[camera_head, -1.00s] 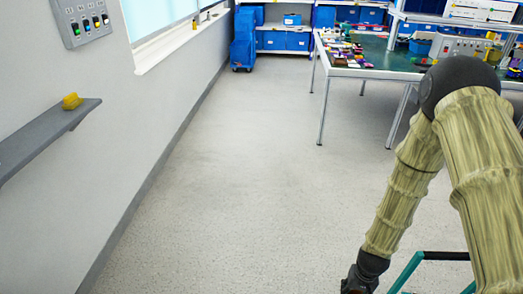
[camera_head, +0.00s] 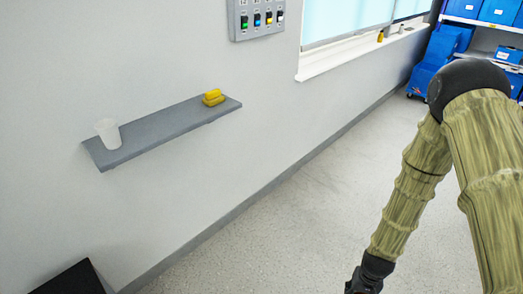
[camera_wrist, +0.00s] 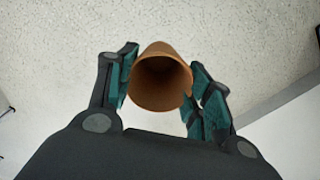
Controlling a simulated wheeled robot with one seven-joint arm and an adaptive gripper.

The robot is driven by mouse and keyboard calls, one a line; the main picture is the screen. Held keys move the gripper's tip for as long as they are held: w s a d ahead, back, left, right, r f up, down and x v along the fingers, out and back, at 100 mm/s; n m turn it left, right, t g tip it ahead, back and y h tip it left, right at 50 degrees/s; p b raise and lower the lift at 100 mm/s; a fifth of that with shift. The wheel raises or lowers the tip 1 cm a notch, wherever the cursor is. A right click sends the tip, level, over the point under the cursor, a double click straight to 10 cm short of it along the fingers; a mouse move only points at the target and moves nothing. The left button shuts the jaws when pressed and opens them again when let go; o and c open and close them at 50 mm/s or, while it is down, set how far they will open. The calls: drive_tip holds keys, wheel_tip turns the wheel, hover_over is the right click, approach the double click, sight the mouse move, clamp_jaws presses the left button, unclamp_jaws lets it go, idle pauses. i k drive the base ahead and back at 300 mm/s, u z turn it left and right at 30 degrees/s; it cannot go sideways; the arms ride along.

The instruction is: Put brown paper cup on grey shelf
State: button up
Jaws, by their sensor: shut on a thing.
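The brown paper cup (camera_wrist: 161,80) is between the two fingers of my gripper (camera_wrist: 162,92) in the wrist view, its open mouth facing the camera. My gripper is shut on it, with a teal-padded finger on each side. The grey shelf (camera_head: 160,130) is fixed to the wall at the left of the head view. My arm hangs at the right of the head view, and only the dark wrist part shows at the bottom edge. The cup and the fingers are out of the head view.
The middle of the shelf is bare. A switch panel (camera_head: 257,18) is on the wall above. A dark object (camera_head: 72,280) is at the lower left. Open floor lies right of the wall.

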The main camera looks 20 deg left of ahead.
sight(146, 132)
drive_tip(key=u, duration=0.75)
drive_tip(key=i, duration=0.7)
drive_tip(key=u, duration=0.7)
